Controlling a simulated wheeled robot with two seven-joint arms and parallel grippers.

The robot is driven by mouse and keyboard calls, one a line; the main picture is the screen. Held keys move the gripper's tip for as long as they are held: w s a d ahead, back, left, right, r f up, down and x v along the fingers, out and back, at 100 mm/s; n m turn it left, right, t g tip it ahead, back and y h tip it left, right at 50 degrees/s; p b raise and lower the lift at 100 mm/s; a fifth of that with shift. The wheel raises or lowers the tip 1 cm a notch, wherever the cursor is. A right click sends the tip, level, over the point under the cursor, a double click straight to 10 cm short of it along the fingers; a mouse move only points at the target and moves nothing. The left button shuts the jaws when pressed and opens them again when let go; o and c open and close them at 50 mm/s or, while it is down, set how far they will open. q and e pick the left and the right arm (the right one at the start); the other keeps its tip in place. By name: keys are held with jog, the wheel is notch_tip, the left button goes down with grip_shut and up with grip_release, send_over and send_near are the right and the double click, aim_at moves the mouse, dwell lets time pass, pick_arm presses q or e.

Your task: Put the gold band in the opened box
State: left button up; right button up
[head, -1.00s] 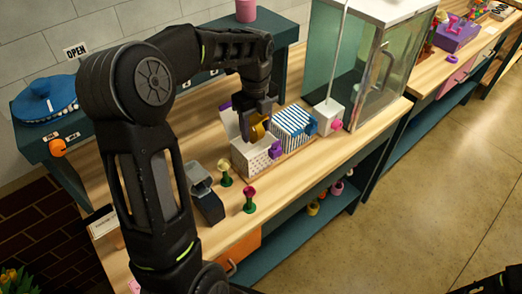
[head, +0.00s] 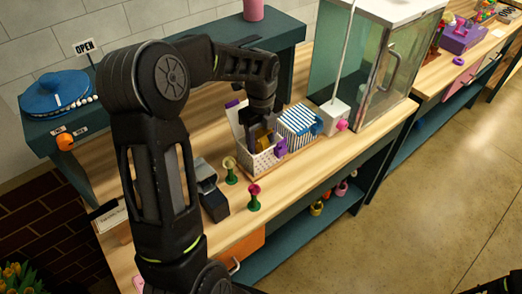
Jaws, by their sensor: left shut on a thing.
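The opened box (head: 264,162) is white with dark dots and stands on the wooden counter. Its lid (head: 235,126) is raised at the back left, and a purple clasp (head: 281,148) is on its right side. My left gripper (head: 264,132) points down into the box opening, shut on the gold band (head: 261,135). The band is low between the fingers, at about rim height or just inside. The fingers hide part of it, and I cannot tell whether it touches the box floor. My right gripper is not in view.
A blue-and-white striped box (head: 299,125) stands close to the right of the open box. A glass cabinet (head: 368,65) is farther right. Two small green stands (head: 254,198) (head: 230,171) and a dark grey device (head: 212,192) are in front, to the left.

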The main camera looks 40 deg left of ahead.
aim_at(261, 148)
pick_arm(q)
notch_tip(261, 148, down, 5)
jog(key=b, duration=0.2)
jog(key=shift+b, duration=0.4)
jog(key=shift+r, duration=0.15)
jog(key=o, duration=1.1)
notch_tip(261, 148, up, 12)
jog(key=shift+r+b, duration=0.1)
jog(key=shift+b, duration=0.55)
